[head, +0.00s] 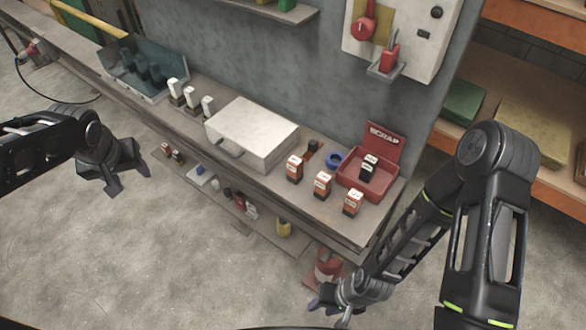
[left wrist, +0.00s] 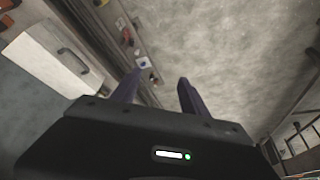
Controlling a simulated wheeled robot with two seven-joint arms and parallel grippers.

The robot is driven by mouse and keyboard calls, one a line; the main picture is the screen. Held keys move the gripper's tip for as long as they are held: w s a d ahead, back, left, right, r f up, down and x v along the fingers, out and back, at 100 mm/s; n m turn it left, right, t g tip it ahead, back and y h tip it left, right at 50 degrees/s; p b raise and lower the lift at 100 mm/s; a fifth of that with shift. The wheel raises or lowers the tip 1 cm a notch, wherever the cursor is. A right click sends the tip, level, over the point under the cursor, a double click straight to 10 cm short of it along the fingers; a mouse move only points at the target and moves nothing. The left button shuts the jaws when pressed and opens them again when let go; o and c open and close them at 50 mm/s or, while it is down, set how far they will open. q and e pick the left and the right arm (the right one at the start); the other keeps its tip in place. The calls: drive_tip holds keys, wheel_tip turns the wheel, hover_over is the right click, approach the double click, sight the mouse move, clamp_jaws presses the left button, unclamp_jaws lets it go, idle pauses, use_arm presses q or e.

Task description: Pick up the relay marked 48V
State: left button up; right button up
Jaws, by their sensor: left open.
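A black relay with a white label (head: 367,167) is in the red scrap tray (head: 385,191). The label values are too small to read, so I cannot tell which is 48V. My left gripper (head: 113,180) is open and empty in front of the bench, left of the relays; its fingers show in the left wrist view (left wrist: 158,88). My right gripper (head: 330,304) is low before the bench's right end.
A white case (head: 252,134) lies mid-bench, left of the orange relays. Several white-topped blocks (head: 191,97) and an open teal case (head: 150,85) are further left. A blue ring (head: 334,159) lies by the tray. A lower shelf (head: 234,205) holds small items.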

idle(0.4)
use_arm(q)
drive_tip(key=s+d+f+m+g+h, duration=0.2)
drive_tip(key=s+d+f+m+h, duration=0.1)
drive_tip(key=d+f, duration=1.55)
drive_tip(key=s+d+f+h, duration=0.1)
drive_tip(key=s+d+f, duration=0.4)
drive_tip(key=s+f, duration=0.2)
drive_tip(key=s+d+f+n+g+h, duration=0.1)
drive_tip(key=s+d+f, duration=0.3)
drive_tip(key=s+f, duration=0.3)
drive_tip(key=shift+s+d+f+g+h, duration=0.3)
drive_tip(key=shift+s+d, duration=0.1)
